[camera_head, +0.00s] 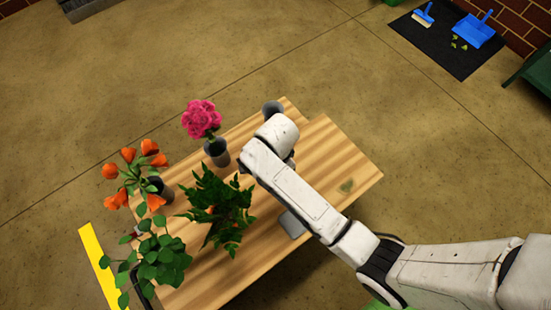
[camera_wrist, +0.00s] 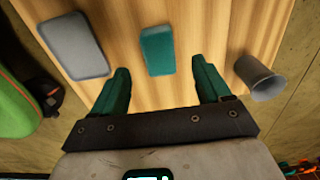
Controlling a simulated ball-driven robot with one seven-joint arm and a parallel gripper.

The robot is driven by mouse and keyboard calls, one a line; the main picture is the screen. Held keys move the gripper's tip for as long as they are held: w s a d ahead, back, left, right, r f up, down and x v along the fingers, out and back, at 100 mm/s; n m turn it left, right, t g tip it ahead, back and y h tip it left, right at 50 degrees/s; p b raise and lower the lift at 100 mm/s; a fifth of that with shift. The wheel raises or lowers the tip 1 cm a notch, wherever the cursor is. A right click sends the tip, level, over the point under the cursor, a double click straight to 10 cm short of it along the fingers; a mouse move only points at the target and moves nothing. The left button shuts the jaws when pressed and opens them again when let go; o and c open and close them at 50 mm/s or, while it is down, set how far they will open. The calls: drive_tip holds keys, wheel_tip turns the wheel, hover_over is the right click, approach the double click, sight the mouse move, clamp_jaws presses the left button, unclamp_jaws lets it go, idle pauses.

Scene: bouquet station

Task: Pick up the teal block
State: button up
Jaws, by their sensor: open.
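The teal block (camera_wrist: 157,52) lies flat on the wooden table (camera_wrist: 180,20) in the wrist view, just beyond and between my two fingertips. My gripper (camera_wrist: 160,66) is open and empty, with one dark green finger to either side of the block's near end. Neither finger visibly touches the block; the height gap is hard to judge. In the head view my arm hides the teal block and the fingers.
A grey block (camera_wrist: 72,45) lies left of the teal block; a grey cup (camera_wrist: 258,78) is at right. In the head view, the table (camera_head: 330,150) holds pink flowers (camera_head: 201,119), orange flowers (camera_head: 128,175), fern-like foliage (camera_head: 218,205) and a leafy plant (camera_head: 160,260).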

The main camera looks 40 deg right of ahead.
wheel_tip(320, 180, down, 7)
drive_tip(key=b, duration=0.3)
drive_tip(key=shift+b, duration=0.4)
drive_tip(key=shift+r, duration=0.1)
drive_tip(key=shift+s, duration=0.1)
drive_tip(key=shift+c, duration=0.4)
drive_tip(key=c, duration=1.1)
drive_tip(key=shift+o, duration=0.2)
drive_tip(key=shift+r+p, duration=0.3)
drive_tip(key=shift+r, duration=0.15)
wheel_tip(320, 180, up, 2)
drive_tip(key=shift+r+p, duration=0.1)
drive_tip(key=shift+p, duration=0.55)
drive_tip(key=s+d+r+p, duration=0.3)
drive_tip(key=s+r+p, duration=0.4)
drive_tip(key=s+r, duration=0.3)
drive_tip(key=s, duration=0.3)
drive_tip(key=shift+s+d+p, duration=0.25)
drive_tip(key=shift+d+p, duration=0.05)
